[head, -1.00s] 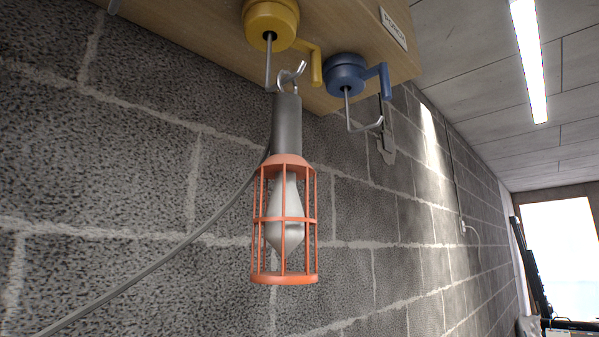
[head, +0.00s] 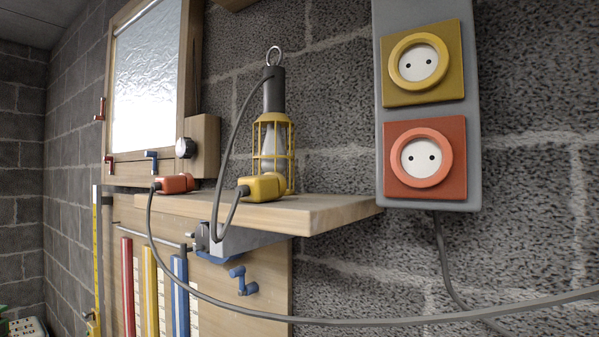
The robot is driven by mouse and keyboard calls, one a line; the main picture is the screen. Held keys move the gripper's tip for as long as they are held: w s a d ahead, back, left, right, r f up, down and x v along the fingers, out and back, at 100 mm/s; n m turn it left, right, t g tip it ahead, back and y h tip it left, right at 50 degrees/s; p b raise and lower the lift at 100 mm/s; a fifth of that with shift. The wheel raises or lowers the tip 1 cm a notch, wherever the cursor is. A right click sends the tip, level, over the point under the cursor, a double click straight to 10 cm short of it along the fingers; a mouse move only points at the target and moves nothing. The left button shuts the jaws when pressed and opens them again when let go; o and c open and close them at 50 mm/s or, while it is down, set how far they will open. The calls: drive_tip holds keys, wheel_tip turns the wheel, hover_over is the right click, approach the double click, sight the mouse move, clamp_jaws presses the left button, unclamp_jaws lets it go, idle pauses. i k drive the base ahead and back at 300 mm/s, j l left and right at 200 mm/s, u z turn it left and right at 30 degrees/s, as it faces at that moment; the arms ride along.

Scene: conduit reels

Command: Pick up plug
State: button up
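Two plugs lie on a wooden shelf (head: 330,208) in the head view. The yellow plug (head: 263,187) lies near the shelf's front edge, beside the yellow caged lamp, with a grey cord hanging from it. The orange-red plug (head: 175,183) lies farther left, and its grey cord drops over the edge and runs right across the foreground. The task does not say which plug is meant. My gripper is not in view.
A yellow caged lamp (head: 272,140) stands on the shelf. A grey panel on the right wall carries a yellow socket (head: 420,62) and a red socket (head: 425,158). A framed window-like panel (head: 148,75) and coloured bars (head: 150,290) are at left.

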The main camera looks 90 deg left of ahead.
sight(183, 182)
drive_tip(key=u, duration=0.45)
drive_tip(key=k+j+u, duration=0.1)
drive_tip(key=u, duration=0.75)
drive_tip(key=j+u, duration=0.1)
drive_tip(key=u, duration=0.35)
drive_tip(key=j+u, duration=0.1)
drive_tip(key=u, duration=0.35)
drive_tip(key=k, duration=0.05)
